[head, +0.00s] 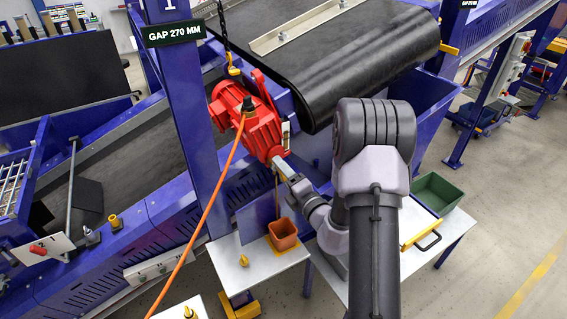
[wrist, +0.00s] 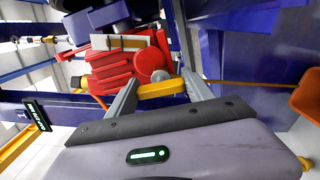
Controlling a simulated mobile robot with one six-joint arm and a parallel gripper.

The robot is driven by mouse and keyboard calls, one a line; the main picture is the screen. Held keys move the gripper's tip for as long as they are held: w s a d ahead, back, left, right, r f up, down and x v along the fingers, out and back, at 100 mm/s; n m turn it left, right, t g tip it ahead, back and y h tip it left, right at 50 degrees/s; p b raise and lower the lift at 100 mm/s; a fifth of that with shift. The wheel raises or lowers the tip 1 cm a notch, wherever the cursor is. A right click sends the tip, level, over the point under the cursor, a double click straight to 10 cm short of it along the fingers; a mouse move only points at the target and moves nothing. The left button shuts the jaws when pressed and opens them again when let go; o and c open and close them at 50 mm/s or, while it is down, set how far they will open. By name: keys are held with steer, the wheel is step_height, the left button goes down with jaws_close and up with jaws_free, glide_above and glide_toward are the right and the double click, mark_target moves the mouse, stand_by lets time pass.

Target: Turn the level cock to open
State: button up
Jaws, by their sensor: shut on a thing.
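The red geared motor (head: 255,120) sits beside the belt drum in the head view, and its red ribbed body (wrist: 115,70) fills the upper middle of the wrist view. The level cock shows as a short yellow lever (wrist: 161,90) beside a small grey fitting at the red housing. My gripper (wrist: 160,92) is shut on this lever, one finger at each end. The lever lies roughly crosswise between the fingers. In the head view my gripper (head: 284,170) is at the housing's lower end, and the lever is mostly hidden there.
A thin brown line runs from the housing down toward an orange-brown container (head: 283,234) on a small table (head: 250,262). A blue post (head: 190,120) and orange cable (head: 207,210) stand left. The black belt drum (head: 360,70) is close above my arm. A green bin (head: 436,192) stands right.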

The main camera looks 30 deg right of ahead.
steer(key=shift+m+p, duration=1.4)
steer(key=shift+m, duration=0.1)
steer(key=o, duration=1.4)
steer(key=shift+f, duration=0.1)
steer(key=shift+c, duration=0.2)
steer(key=s+p, duration=0.1)
steer(key=s, duration=1.6)
steer(key=shift+s+d, duration=0.2)
steer(key=shift+d, duration=0.1)
